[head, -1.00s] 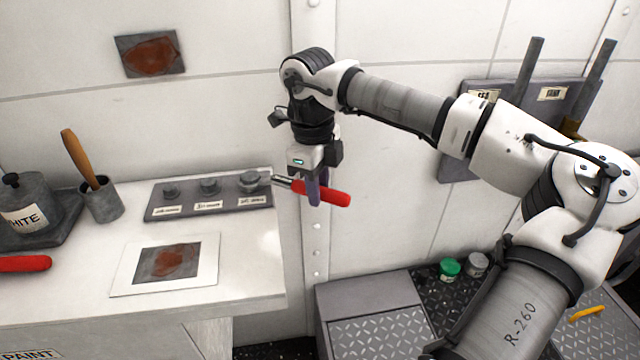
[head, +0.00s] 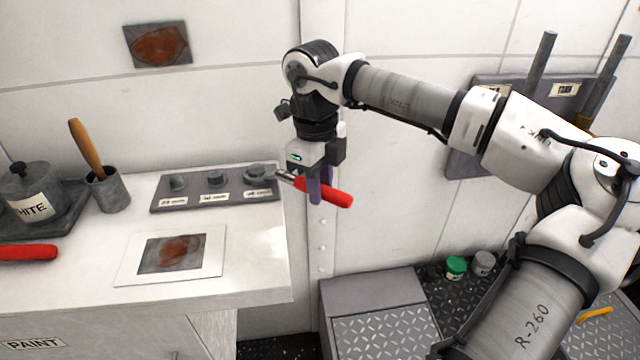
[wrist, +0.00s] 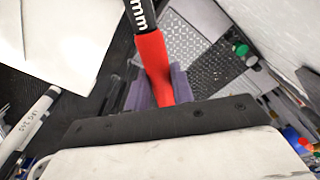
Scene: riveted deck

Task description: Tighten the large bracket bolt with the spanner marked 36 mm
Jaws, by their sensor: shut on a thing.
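My gripper (head: 318,196) is shut on the red handle of a spanner (head: 328,192), just beyond the table's right end. In the wrist view the red handle (wrist: 154,68) runs between the fingers, and its dark shank carries "mm"; the number is out of view. The spanner's metal head reaches left to the right-hand bolt (head: 257,172), the largest of three on a grey bracket plate (head: 163,204). The head appears to meet this bolt, but I cannot tell if it is fully seated. Small labels under the bolts are too blurred to read surely.
The white table (head: 262,272) also holds a pot marked WHITE (head: 32,198), a cup (head: 108,190) with a wooden-handled tool, a framed rust picture (head: 128,268) and another red handle (head: 25,253). Green (head: 456,266) and grey (head: 483,262) jars stand lower right.

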